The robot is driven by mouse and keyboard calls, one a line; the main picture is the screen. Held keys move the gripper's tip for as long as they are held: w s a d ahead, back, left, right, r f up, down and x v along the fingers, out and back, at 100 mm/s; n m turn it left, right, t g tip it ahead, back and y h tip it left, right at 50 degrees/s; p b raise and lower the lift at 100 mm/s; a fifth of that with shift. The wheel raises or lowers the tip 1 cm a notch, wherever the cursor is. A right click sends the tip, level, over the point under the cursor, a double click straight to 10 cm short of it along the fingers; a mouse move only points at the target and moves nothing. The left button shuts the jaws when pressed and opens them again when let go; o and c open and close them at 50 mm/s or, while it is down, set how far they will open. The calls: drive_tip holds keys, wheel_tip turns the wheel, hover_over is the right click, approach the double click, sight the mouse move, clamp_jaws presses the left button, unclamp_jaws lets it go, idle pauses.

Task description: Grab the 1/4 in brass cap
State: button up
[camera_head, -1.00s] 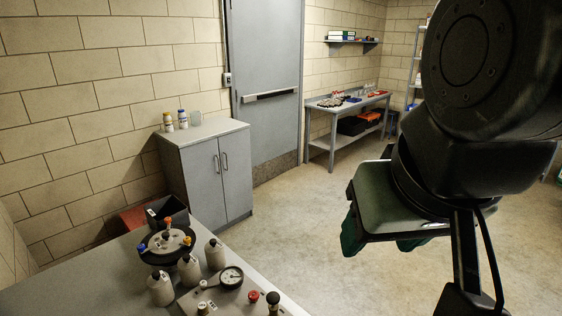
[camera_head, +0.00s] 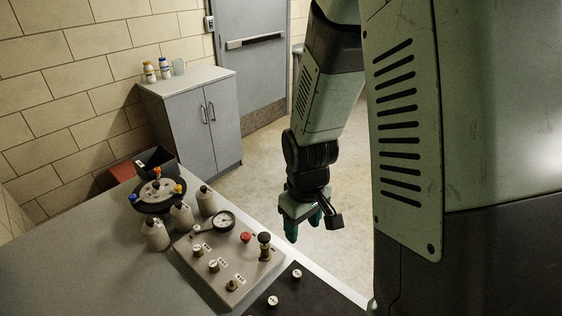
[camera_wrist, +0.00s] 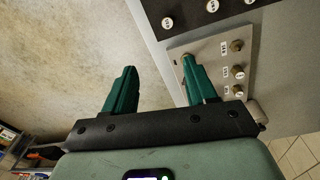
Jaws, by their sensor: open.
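Several small brass fittings stand on a light grey panel (camera_head: 213,287), among them one brass piece (camera_head: 197,250) and another brass piece (camera_head: 213,265). They also show in the wrist view, as one brass piece (camera_wrist: 237,45) and another (camera_wrist: 238,71). Small labels lie beside them, too small to read, so I cannot tell which is the 1/4 in cap. My gripper (camera_head: 311,230) has green fingers and hangs beyond the bench edge, right of the panel. In the wrist view my gripper (camera_wrist: 158,65) is open and empty, with the right finger overlapping the panel's edge.
A black mat (camera_head: 312,292) with small round-topped pieces lies near the bench edge. The panel also carries a gauge (camera_head: 223,220), a red knob (camera_head: 246,237) and a black-topped knob (camera_head: 264,243). Grey bottles (camera_head: 155,234) and a round carousel (camera_head: 158,192) stand behind. A grey cabinet (camera_head: 190,120) is farther back.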

drive_tip(key=n, duration=0.1)
hover_over(297, 273)
drive_tip(key=shift+g, duration=0.4)
wheel_tip(297, 273, down, 11)
drive_tip(key=shift+s+a+r, duration=0.1)
drive_tip(key=shift+a, duration=0.05)
drive_tip(key=shift+f, duration=3.1)
drive_tip(key=shift+c, duration=0.3)
clamp_jaws()
